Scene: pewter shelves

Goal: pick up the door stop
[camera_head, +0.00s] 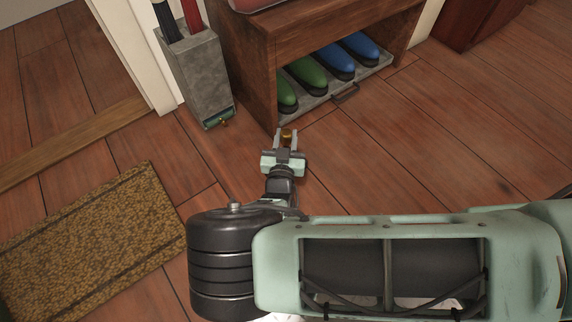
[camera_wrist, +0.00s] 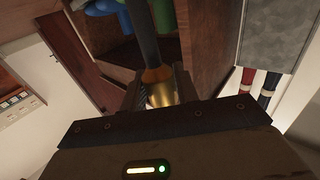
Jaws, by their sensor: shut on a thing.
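The door stop looks like a small brass-coloured cylinder (camera_head: 288,135) in the head view. In the wrist view its brass body (camera_wrist: 159,90) sits between the fingers, with a dark, rod-like part running up from it. My gripper (camera_head: 289,139) is shut on it, one finger on each side, in front of the wooden shoe bench. It also shows in the wrist view (camera_wrist: 159,92). The fingers hide part of the brass body. I cannot tell whether it is clear of the floor.
The wooden bench (camera_head: 245,60) holds green shoes (camera_head: 305,75) and blue shoes (camera_head: 361,46) on a low grey tray (camera_head: 330,88). A grey stand (camera_head: 200,78) with umbrellas stands left of it. A brown doormat (camera_head: 90,240) lies lower left.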

